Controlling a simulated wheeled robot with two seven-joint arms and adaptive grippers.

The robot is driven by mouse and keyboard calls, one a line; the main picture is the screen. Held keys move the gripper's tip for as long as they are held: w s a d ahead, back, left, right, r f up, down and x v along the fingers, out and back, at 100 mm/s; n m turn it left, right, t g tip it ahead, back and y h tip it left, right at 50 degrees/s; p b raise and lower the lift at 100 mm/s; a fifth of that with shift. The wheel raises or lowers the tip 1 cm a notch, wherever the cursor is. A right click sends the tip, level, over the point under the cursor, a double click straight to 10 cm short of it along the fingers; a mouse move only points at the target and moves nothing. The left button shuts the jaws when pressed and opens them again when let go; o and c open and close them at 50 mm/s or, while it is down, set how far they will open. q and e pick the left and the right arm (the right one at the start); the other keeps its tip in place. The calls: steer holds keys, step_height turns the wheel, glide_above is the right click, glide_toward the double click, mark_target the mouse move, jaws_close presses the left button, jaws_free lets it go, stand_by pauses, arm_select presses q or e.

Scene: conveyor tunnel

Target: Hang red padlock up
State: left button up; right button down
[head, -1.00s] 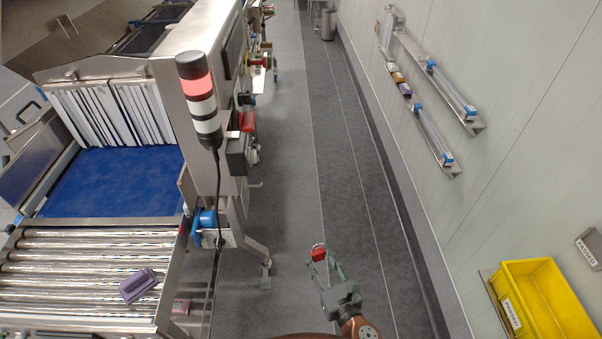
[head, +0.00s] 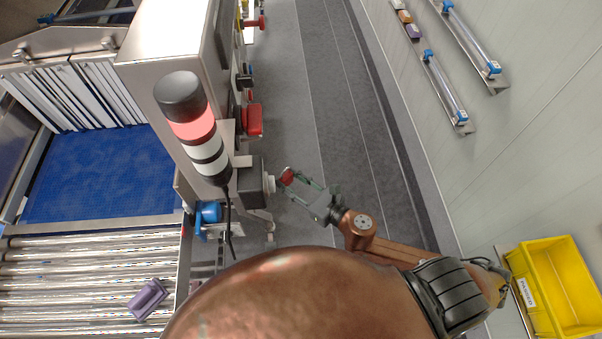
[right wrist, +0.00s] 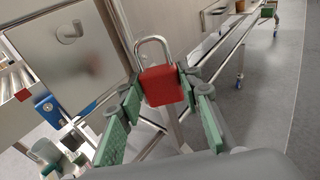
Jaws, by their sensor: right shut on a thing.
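The red padlock (right wrist: 162,86) shows in the right wrist view with its steel shackle pointing up. My right gripper (right wrist: 160,98) is shut on the padlock's body, one green finger pad on each side. In the head view the padlock (head: 287,176) is a small red shape at the tips of my right gripper (head: 298,180), over the aisle and just right of the machine's side. A steel plate with a hook-like peg (right wrist: 72,33) stands at the upper left of the right wrist view. My left gripper is not in view.
The machine with its signal tower (head: 195,125) stands left of the gripper, with a grey box and round knob (head: 268,184) close to the padlock. A purple object (head: 147,299) lies on the rollers. A yellow bin (head: 560,285) hangs on the right wall. The aisle floor is clear.

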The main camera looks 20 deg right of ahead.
mark_target(287, 181)
steer(key=shift+w+a+r+n+g+y+p, duration=0.1)
steer(key=shift+a+r+n+g+y+p, duration=0.2)
steer(key=shift+n+y, duration=0.3)
steer(key=shift+w+a+r+n+g+y+p, duration=0.15)
steer(key=shift+a+n+g+y, duration=0.1)
steer(key=shift+n+g+y, duration=0.25)
steer(key=shift+s+a+n+g+y, duration=0.15)
steer(key=shift+n+g+y, duration=0.15)
steer(key=shift+n+y, duration=0.15)
steer(key=shift+s+r+n+g+y+p, duration=0.2)
steer(key=shift+r+n+g+y+p, duration=0.15)
steer(key=shift+n+g+y+p, duration=0.5)
steer(key=r+n+g+y+p, duration=0.1)
steer(key=g, duration=0.1)
steer(key=s+r+n+g+y+p, duration=0.1)
steer(key=n+g+p, duration=0.1)
steer(key=s+r+n+g+y+p, duration=0.1)
steer(key=g+p, duration=0.1)
steer(key=shift+s+d+r+n+y, duration=0.2)
steer(key=shift+s+n+y, duration=0.1)
steer(key=shift+n, duration=0.1)
steer(key=shift+b, duration=0.4)
steer(key=shift+w+a, duration=0.1)
steer(key=shift+a, duration=0.15)
steer(key=shift+r+b+x, duration=0.2)
steer(key=shift+x, duration=1.05)
steer(key=shift+r+b+x, duration=0.15)
steer(key=shift+x, duration=1.1)
